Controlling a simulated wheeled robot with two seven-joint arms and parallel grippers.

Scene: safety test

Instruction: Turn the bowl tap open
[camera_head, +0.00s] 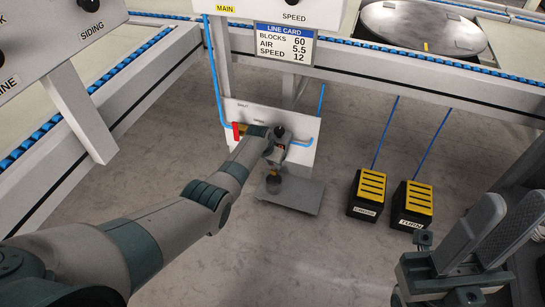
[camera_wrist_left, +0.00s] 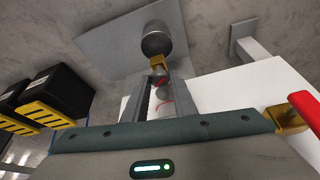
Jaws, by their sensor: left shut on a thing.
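My left gripper (camera_head: 272,152) reaches down in front of the white panel box (camera_head: 304,134). In the left wrist view its fingers (camera_wrist_left: 163,88) are shut on the small bowl tap (camera_wrist_left: 159,77), which has a red mark and is mostly hidden between them. A brass piece (camera_wrist_left: 157,62) shows just past the fingertips. Beyond it is a grey metal cup (camera_wrist_left: 157,40), which also shows in the head view (camera_head: 274,187). A red lever (camera_head: 236,132) on a brass valve is beside the gripper. My right gripper (camera_head: 490,238) is open and empty at the lower right.
The cup is over a grey plate (camera_head: 305,196) near the floor. Two black and yellow pedals (camera_head: 367,196) (camera_head: 413,204) stand to the right on the floor. A blue pipe (camera_head: 216,80) runs down to the box. Conveyor frames (camera_head: 420,72) lie behind and at left.

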